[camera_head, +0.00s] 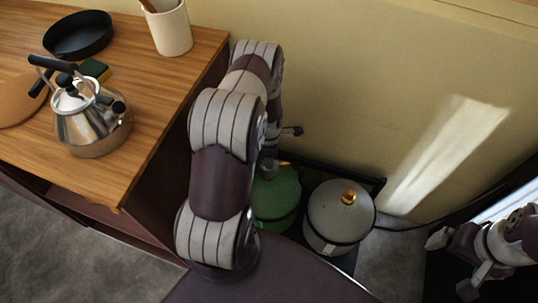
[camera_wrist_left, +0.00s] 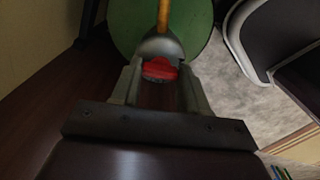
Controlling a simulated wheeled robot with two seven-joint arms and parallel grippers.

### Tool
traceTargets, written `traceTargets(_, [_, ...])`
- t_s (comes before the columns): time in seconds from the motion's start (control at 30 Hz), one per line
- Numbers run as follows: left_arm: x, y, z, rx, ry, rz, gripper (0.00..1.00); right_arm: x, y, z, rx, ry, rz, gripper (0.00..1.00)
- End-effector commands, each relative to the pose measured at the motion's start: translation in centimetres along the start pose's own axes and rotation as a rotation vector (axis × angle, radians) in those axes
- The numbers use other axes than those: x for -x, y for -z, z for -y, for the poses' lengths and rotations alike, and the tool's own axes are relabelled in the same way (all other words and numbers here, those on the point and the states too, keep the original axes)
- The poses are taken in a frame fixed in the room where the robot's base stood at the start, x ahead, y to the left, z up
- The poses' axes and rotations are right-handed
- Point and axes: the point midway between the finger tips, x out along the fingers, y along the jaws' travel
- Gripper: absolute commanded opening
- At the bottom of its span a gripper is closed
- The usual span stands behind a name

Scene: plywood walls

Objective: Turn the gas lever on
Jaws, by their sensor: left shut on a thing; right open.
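The green gas tank (camera_head: 277,195) stands on the floor beside the counter, partly behind my left arm. It also shows in the left wrist view (camera_wrist_left: 205,35), with a grey fitting (camera_wrist_left: 160,47) on top and an orange-yellow hose. The red gas lever (camera_wrist_left: 160,69) sits at the fitting. My left gripper (camera_wrist_left: 160,84) is shut on the red lever, with one finger on each side of it. In the head view my own arm mostly hides this gripper and the lever. My right gripper (camera_head: 465,266) is open and empty at the lower right.
A grey tank (camera_head: 338,212) with a yellow-orange top stands right of the green one. The wooden counter (camera_head: 150,150) on the left holds a kettle (camera_head: 85,118), a black pan (camera_head: 78,35) and a utensil pot (camera_head: 170,28). The wall is close behind the tanks.

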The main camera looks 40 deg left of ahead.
Motion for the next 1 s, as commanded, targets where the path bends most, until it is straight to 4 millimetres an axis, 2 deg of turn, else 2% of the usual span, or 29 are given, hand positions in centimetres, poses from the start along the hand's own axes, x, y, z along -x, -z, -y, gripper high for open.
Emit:
traceTargets(0.33, [0.03,-0.01,-0.03,0.108,-0.001,0.0,0.14,0.0,0.0,0.0,0.0,0.0,0.0,1.0])
traceTargets(0.83, [0.04,-0.01,-0.05,0.121,-0.001,0.0,0.14,0.0,0.0,0.0,0.0,0.0,0.0,1.0])
traceTargets(0.87, [0.04,-0.01,-0.05,0.121,-0.001,0.0,0.54,0.0,0.0,0.0,0.0,0.0,0.0,1.0])
traceTargets(0.9, [0.04,-0.01,-0.05,0.121,-0.001,0.0,0.67,0.0,0.0,0.0,0.0,0.0,0.0,1.0])
traceTargets(0.93, [0.04,-0.01,-0.05,0.121,-0.001,0.0,0.7,0.0,0.0,0.0,0.0,0.0,0.0,1.0])
traceTargets(1.0, [0.03,-0.01,-0.04,0.121,-0.001,0.0,0.7,0.0,0.0,0.0,0.0,0.0,0.0,1.0])
